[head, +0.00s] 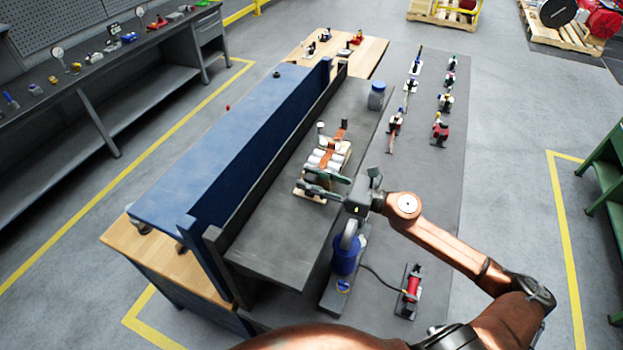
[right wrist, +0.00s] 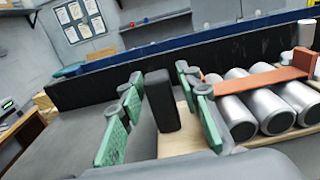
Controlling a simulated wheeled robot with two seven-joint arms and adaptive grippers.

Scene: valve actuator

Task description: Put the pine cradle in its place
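The pine cradle (head: 299,195) is a pale wooden base on the grey bench top. It carries several silver cylinders (head: 323,160) crossed by an orange-brown strap (head: 326,155). Its wood also shows low in the right wrist view (right wrist: 175,146). My right gripper (head: 329,187) is at the cradle's near end. Its green-padded fingers are spread on either side of a dark upright post (right wrist: 161,100), with gaps visible in the right wrist view. The post seems to stand on the cradle; its foot is partly hidden. My left gripper is not in view.
A dark upright wall and blue panel (head: 230,130) run along the bench's left side. A blue-lidded jar (head: 376,95) stands farther back. A blue device (head: 346,255) stands close below my right wrist. The bench's near end is clear.

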